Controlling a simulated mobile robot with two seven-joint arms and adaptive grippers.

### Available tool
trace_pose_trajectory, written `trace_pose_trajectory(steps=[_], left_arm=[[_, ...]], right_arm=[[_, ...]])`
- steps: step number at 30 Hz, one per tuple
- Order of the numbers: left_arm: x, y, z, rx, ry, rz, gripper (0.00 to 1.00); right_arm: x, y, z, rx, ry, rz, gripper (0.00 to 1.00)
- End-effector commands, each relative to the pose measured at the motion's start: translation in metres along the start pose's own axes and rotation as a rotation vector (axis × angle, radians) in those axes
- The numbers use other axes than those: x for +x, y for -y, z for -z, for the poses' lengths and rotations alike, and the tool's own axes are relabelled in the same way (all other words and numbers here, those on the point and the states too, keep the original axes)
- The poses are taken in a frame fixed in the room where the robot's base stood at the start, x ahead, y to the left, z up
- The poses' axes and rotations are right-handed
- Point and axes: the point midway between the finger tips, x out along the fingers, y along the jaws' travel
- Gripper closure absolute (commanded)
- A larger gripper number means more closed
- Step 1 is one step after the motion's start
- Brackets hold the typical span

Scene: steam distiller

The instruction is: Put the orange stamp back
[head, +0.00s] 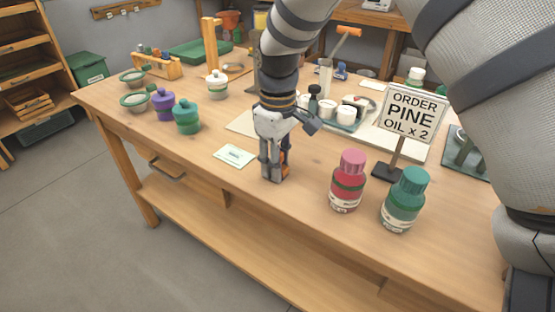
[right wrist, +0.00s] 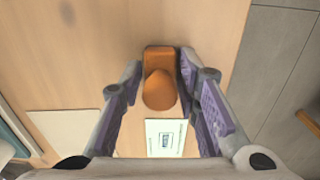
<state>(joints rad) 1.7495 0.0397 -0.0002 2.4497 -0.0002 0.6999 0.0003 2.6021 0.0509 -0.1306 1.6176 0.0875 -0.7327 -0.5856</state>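The orange stamp (right wrist: 160,88) shows in the right wrist view, with a rounded handle on a block-like base. It is between the two fingers of my right gripper (right wrist: 161,62), whose tips meet the sides of its base. In the head view my right gripper (head: 274,176) points down near the front edge of the table and mostly hides the stamp. My left gripper is not in view.
A red bottle (head: 347,182) and a green bottle (head: 404,200) stand right of the gripper. The pine oil sign (head: 412,114) stands behind them. Purple (head: 163,106) and teal jars (head: 187,117) stand at the left. The front strip of the table (head: 215,180) is mostly bare.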

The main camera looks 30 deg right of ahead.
Motion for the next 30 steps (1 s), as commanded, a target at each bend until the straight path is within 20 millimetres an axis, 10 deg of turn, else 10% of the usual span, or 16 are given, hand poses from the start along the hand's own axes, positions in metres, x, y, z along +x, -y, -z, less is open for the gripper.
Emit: trace_pose_trajectory(steps=[11,22,30], left_arm=[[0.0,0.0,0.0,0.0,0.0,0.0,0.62],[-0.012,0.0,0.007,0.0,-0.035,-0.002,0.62],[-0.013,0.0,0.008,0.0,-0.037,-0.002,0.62]], right_arm=[[-0.006,0.0,0.001,0.0,-0.002,-0.002,0.57],[-0.1,0.0,0.001,0.0,-0.007,-0.003,0.57],[-0.124,0.0,0.0,0.0,0.001,0.0,0.57]])
